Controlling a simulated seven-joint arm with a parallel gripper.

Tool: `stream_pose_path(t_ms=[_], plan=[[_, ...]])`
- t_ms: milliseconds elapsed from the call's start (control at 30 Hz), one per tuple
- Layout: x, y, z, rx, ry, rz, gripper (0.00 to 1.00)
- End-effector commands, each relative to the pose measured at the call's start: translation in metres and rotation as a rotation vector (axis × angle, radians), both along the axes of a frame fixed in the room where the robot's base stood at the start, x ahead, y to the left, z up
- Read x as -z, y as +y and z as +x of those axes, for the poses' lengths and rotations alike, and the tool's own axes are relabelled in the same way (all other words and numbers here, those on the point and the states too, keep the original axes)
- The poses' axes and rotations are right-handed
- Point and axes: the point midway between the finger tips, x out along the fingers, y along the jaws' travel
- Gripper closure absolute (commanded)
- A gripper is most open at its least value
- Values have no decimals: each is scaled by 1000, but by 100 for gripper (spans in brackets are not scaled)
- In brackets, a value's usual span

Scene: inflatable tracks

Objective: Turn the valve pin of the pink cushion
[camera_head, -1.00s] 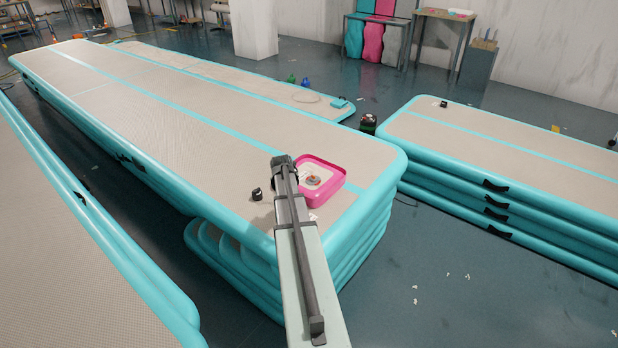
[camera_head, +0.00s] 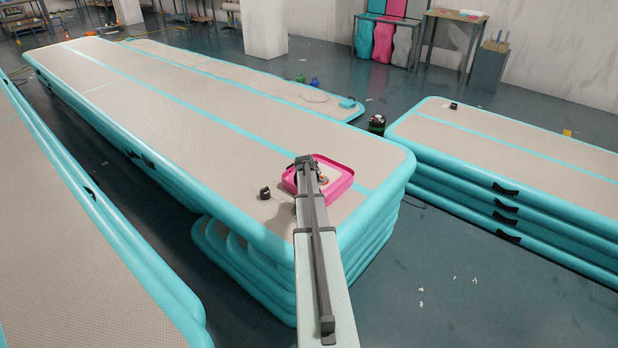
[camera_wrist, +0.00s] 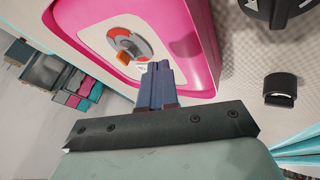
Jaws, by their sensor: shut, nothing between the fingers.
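The pink cushion (camera_head: 340,189) lies on the end of the teal-edged beige track, partly behind my arm. In the wrist view the cushion (camera_wrist: 204,40) shows a pink rim and a white top. Its valve (camera_wrist: 140,43) is a grey disc with orange-red arcs, and the orange valve pin (camera_wrist: 123,57) stands in it. My gripper (camera_wrist: 157,68) is shut and empty, its fingertips just beside the valve and apart from the pin in the picture. Their height above the cushion is hard to tell. In the head view my arm hides the fingers and part of the valve.
A small black cap-like object (camera_head: 265,193) stands on the track (camera_head: 225,165) left of the cushion; it also shows in the wrist view (camera_wrist: 280,88). Another stacked track (camera_head: 500,160) stands to the right across a floor gap. The track beyond the cushion is clear.

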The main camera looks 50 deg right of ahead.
Motion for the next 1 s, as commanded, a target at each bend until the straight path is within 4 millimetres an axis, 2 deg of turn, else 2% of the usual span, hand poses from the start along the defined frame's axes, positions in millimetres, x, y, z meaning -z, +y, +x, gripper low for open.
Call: stream_pose_path(t_ms=[67,200,333,1000], plan=[[13,-10,6,0,2,2,100],[10,-32,2,2,-1,1,100],[10,-43,-1,0,0,0,100],[10,-48,-1,41,1,2,100]])
